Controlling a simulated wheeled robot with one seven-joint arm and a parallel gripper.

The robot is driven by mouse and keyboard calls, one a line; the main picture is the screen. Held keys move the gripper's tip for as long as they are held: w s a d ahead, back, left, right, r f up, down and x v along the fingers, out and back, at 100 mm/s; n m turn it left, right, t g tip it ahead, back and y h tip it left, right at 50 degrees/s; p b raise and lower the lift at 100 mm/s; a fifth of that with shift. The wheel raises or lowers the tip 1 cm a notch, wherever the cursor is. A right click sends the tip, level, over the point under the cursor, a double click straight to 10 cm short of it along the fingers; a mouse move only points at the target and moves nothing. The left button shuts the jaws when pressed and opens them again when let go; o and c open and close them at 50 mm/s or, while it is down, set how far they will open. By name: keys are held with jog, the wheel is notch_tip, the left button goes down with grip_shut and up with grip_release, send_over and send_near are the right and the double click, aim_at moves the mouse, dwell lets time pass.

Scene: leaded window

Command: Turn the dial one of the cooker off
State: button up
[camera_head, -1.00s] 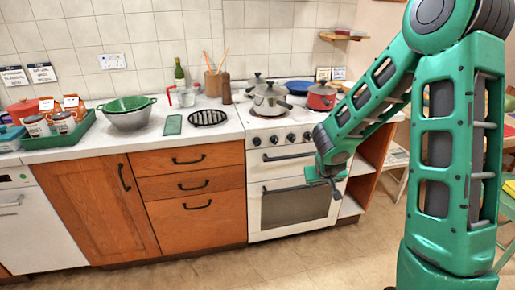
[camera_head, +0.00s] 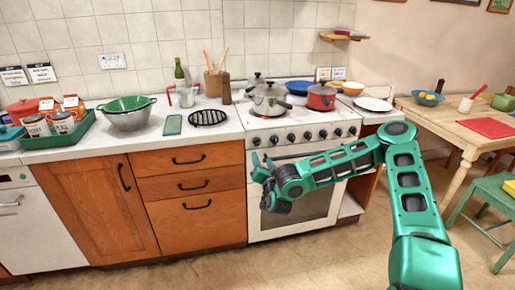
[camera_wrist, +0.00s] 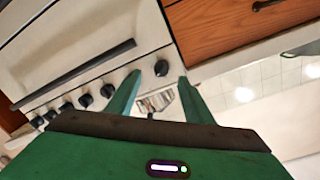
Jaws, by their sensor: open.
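The white cooker (camera_head: 296,223) has a row of black dials along its front panel, above the oven door. The leftmost dial (camera_head: 256,141) is beside the drawers; in the wrist view it is the dial (camera_wrist: 161,68) set apart from the others. No dial label is readable. My gripper (camera_head: 263,159) is in front of the cooker, just below the left end of the dial row. In the wrist view my gripper (camera_wrist: 160,76) is open and empty, and the leftmost dial appears between its fingertips. I cannot tell whether they touch it.
The oven handle (camera_wrist: 75,75) runs below the dials. Wooden drawers (camera_head: 190,183) stand left of the cooker. A steel pot (camera_head: 269,103) and a red pot (camera_head: 321,99) stand on the hob. A wooden table (camera_head: 455,122) and green chair (camera_head: 490,200) are at right. The floor in front is clear.

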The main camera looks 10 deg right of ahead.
aim_at(258, 144)
jog(key=shift+m+t, duration=0.3)
jog(key=shift+m, duration=0.1)
jog(key=shift+w+d+r, duration=0.1)
jog(key=shift+w+r, duration=0.1)
jog(key=shift+w, duration=1.15)
jog(key=shift+w+d+r, duration=0.1)
jog(key=shift+w+r, duration=0.1)
jog(key=shift+w, duration=1.15)
jog(key=shift+w+d+r, duration=0.1)
jog(key=shift+w+r, duration=0.1)
jog(key=shift+w, duration=1.15)
jog(key=shift+w+d+f, duration=0.1)
jog(key=shift+w, duration=1.25)
jog(key=c, duration=1)
